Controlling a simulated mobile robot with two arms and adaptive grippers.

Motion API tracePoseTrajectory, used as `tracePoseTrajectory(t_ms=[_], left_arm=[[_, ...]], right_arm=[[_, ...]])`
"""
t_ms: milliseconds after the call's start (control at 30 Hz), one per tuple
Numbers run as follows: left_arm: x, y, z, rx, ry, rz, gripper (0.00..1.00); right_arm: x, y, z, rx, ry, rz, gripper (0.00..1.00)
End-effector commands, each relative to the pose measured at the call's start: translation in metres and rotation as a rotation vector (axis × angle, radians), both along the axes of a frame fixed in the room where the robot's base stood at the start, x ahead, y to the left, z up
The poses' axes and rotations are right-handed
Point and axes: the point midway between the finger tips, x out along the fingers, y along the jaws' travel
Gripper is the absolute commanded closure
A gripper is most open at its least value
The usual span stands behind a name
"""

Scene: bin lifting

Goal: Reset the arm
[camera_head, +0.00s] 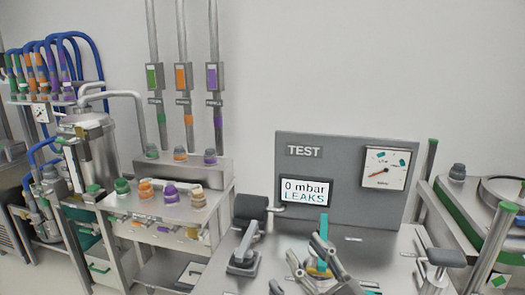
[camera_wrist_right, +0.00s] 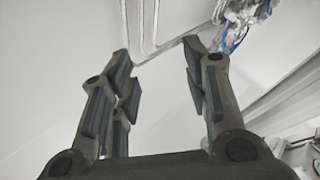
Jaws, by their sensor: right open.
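My right gripper (camera_head: 304,250) is at the bottom centre of the head view, in front of the test bench (camera_head: 225,276). In the right wrist view its two fingers (camera_wrist_right: 157,54) stand apart with nothing between them. Behind the fingers, a teal upright piece (camera_head: 323,229) with a yellow part near its base is partly hidden by the gripper. I cannot tell whether the gripper touches it. My left gripper is in neither view.
A grey panel (camera_head: 345,152) marked TEST stands at the bench's back; its screen (camera_head: 306,191) reads "0 mbar LEAKS", beside a dial (camera_head: 385,167). Dark clamps stand left (camera_head: 245,250) and right (camera_head: 440,258). A cart (camera_head: 112,205) with coloured caps is left; a green-capped frame (camera_head: 490,250) is right.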

Motion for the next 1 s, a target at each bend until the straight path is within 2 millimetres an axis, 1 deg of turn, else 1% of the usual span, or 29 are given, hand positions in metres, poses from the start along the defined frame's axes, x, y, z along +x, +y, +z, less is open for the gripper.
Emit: tracePoseTrajectory(t_ms=[33,100,167,233,267,300,367,400,433,467,500,567,600,667,700,767,800,867,900,967,1000], left_arm=[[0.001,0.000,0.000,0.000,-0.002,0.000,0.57],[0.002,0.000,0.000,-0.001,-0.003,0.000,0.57],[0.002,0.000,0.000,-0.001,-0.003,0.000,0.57],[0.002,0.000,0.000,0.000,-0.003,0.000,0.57],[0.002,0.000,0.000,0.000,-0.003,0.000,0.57],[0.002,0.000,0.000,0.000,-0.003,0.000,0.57],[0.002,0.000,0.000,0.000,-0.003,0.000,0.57],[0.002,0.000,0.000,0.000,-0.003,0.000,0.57],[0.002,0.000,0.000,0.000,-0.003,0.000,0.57],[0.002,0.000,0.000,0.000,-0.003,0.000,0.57],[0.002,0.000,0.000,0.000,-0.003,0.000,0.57],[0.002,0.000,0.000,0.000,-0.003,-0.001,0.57],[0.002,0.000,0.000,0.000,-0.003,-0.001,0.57],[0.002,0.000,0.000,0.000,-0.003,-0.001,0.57],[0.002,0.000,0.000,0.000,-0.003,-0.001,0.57],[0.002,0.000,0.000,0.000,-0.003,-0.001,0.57],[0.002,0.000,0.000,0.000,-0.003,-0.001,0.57],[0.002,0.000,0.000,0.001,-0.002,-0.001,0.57],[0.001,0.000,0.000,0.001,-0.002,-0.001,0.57],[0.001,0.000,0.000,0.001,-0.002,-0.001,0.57],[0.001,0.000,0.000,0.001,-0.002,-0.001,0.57]], right_arm=[[0.001,-0.016,-0.009,0.040,0.052,-0.087,0.57],[0.003,-0.041,-0.026,0.077,0.136,-0.210,0.57],[0.002,-0.062,-0.046,0.094,0.223,-0.310,0.57],[-0.004,-0.083,-0.073,0.100,0.339,-0.415,0.57],[-0.009,-0.092,-0.086,0.097,0.394,-0.456,0.57],[-0.016,-0.102,-0.104,0.092,0.471,-0.504,0.57],[-0.031,-0.115,-0.133,0.072,0.593,-0.569,0.57],[-0.044,-0.122,-0.152,0.055,0.679,-0.604,0.57],[-0.054,-0.126,-0.167,0.038,0.744,-0.625,0.57],[-0.065,-0.130,-0.181,0.021,0.811,-0.643,0.57],[-0.082,-0.133,-0.199,-0.007,0.901,-0.658,0.57],[-0.108,-0.135,-0.223,-0.049,1.028,-0.668,0.57],[-0.126,-0.135,-0.237,-0.079,1.107,-0.666,0.57],[-0.151,-0.134,-0.254,-0.121,1.216,-0.655,0.57],[-0.168,-0.133,-0.263,-0.150,1.281,-0.642,0.57],[-0.191,-0.130,-0.275,-0.189,1.371,-0.616,0.57],[-0.207,-0.127,-0.281,-0.215,1.427,-0.596,0.57],[-0.229,-0.123,-0.289,-0.252,1.505,-0.560,0.57],[-0.244,-0.121,-0.293,-0.275,1.554,-0.535,0.57],[-0.266,-0.116,-0.297,-0.312,1.622,-0.492,0.57],[-0.270,-0.115,-0.304,-0.326,1.646,-0.477,0.57]])
